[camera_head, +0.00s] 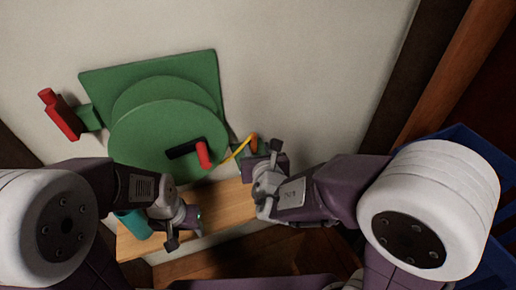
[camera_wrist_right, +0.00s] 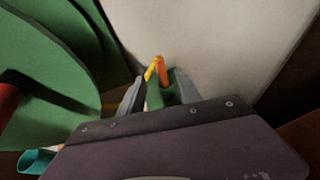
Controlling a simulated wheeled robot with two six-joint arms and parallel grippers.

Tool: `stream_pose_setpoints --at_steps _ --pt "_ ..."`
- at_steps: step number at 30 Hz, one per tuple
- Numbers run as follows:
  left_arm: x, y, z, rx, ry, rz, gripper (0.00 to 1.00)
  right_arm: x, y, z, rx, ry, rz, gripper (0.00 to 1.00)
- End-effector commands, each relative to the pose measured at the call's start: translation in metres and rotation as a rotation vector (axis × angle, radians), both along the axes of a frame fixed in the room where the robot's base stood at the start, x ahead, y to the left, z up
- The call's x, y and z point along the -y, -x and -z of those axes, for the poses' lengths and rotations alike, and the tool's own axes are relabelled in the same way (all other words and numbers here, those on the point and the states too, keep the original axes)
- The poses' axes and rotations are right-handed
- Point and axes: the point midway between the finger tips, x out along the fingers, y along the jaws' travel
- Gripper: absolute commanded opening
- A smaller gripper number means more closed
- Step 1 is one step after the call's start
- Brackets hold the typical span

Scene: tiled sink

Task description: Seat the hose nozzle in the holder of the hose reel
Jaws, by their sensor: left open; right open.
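The green hose reel (camera_head: 160,115) is on the pale wall, with a round disc and a black crank with a red grip (camera_head: 204,155). A yellow hose (camera_head: 237,152) runs from it to the small orange nozzle (camera_head: 253,143), which also shows in the right wrist view (camera_wrist_right: 160,68). A green piece (camera_wrist_right: 156,97), seemingly the holder, is just below the nozzle. Whether the nozzle is seated in it I cannot tell. My right gripper (camera_head: 264,168) is open, its fingers on either side of the green piece. My left gripper (camera_head: 185,222) is open and empty over the wooden shelf.
A red block (camera_head: 62,115) on a green bracket juts out at the reel's left. A teal cylinder (camera_head: 133,225) is on the wooden shelf (camera_head: 228,200), partly behind my left arm. A blue object (camera_head: 490,160) is at the far right. The wall right of the reel is bare.

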Motion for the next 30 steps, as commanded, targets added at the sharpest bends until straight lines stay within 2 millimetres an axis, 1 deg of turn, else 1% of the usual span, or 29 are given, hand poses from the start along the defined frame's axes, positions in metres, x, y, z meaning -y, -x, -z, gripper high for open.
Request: stream_pose_setpoints --at_steps 3,9,11,13,14,15,16,17,18,20,21,23,24,25,27,30 --pt "0.0 0.0 -0.001 0.0 0.0 0.0 0.55 0.0 0.004 -0.002 0.001 -0.001 0.0 0.4" --pt "0.0 0.0 -0.001 0.0 0.0 0.0 0.55 0.001 0.004 -0.002 0.001 -0.001 0.0 0.4" --pt "0.0 0.0 -0.001 0.0 0.0 0.0 0.55 0.004 0.003 0.0 -0.006 -0.009 0.017 0.4" --pt "0.0 0.0 0.0 0.0 0.0 0.0 0.55 0.027 0.002 0.007 -0.043 -0.057 0.118 0.4" --pt "0.0 0.0 -0.001 0.0 0.0 0.0 0.55 0.043 0.003 0.013 -0.071 -0.098 0.196 0.4" --pt "0.0 0.0 0.0 0.0 0.0 0.0 0.55 0.071 0.007 0.024 -0.117 -0.171 0.333 0.4" --pt "0.0 0.0 -0.001 0.0 0.0 0.0 0.55 0.094 0.012 0.034 -0.156 -0.24 0.457 0.4" --pt "0.0 0.0 -0.001 0.0 0.0 0.0 0.55 0.118 0.021 0.045 -0.193 -0.32 0.596 0.4" --pt "0.0 0.0 -0.001 0.0 0.0 0.0 0.55 0.146 0.038 0.06 -0.241 -0.438 0.79 0.4" --pt "0.0 0.0 0.0 0.0 0.0 0.0 0.55 0.177 0.068 0.083 -0.294 -0.628 1.08 0.4" --pt "0.0 0.0 0.0 0.0 0.0 0.0 0.55 0.189 0.088 0.096 -0.316 -0.762 1.271 0.4" --pt "0.0 0.0 -0.001 0.0 0.0 0.0 0.55 0.197 0.118 0.113 -0.331 -0.972 1.554 0.4" --pt "0.0 0.0 -0.001 0.0 0.0 0.0 0.55 0.197 0.135 0.123 -0.328 -1.114 1.734 0.4" --pt "0.0 0.0 -0.001 0.0 0.0 0.0 0.55 0.194 0.145 0.128 -0.32 -1.221 1.861 0.4" --pt "0.0 0.0 -0.001 0.0 0.0 0.0 0.55 0.184 0.16 0.137 -0.283 -1.454 2.125 0.4" --pt "0.0 0.0 -0.001 0.0 0.0 0.0 0.55 0.17 0.166 0.141 -0.207 -1.723 2.402 0.4"
